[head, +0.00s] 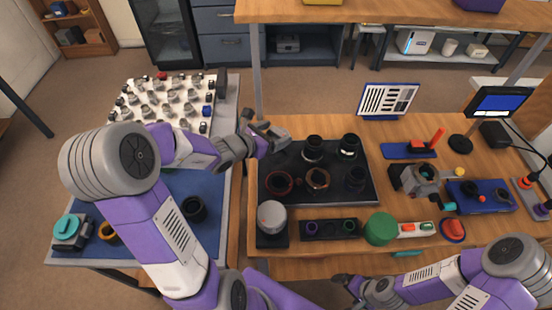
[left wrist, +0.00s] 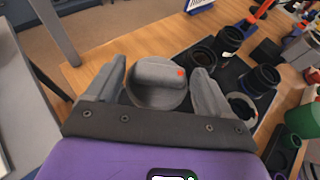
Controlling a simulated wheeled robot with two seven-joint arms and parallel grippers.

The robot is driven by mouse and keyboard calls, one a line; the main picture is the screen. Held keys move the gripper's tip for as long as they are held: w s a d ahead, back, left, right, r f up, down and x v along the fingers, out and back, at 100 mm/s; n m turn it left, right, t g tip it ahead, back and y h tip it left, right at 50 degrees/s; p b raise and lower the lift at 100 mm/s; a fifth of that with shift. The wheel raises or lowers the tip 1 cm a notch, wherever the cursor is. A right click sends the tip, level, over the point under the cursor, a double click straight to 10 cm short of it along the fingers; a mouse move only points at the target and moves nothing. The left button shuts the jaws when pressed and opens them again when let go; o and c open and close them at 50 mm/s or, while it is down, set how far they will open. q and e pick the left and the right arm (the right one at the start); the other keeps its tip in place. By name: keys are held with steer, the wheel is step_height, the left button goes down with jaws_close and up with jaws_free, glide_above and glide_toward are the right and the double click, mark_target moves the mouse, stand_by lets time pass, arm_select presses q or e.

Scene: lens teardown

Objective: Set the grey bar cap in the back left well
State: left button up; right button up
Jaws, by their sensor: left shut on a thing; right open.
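The grey bar cap is a round cap with a raised bar across it and a small red mark. It shows between the fingers in the left wrist view (left wrist: 158,92) and at the fingertips in the head view (head: 274,134). My left gripper (head: 263,137) is shut on it and holds it over the back left corner of the black tray (head: 262,202). The back left well is hidden below the gripper and cap; I cannot tell the height above it. My right gripper (head: 346,286) is open at the table's front edge, well away from the tray.
Dark lens barrels (head: 313,148) and rings (head: 279,182) stand in the tray's other places. A grey-topped cylinder (head: 272,216), a narrow black holder (head: 330,229) and a green cylinder (head: 381,229) stand in front. A blue mat table (head: 215,190) is at left.

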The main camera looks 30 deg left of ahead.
arm_select(q)
step_height(320, 180, down, 9)
steer(key=b, duration=0.3)
steer(key=shift+r, duration=0.25)
steer(key=shift+f, duration=0.2)
steer(key=o, duration=0.9)
steer(key=shift+r, duration=0.1)
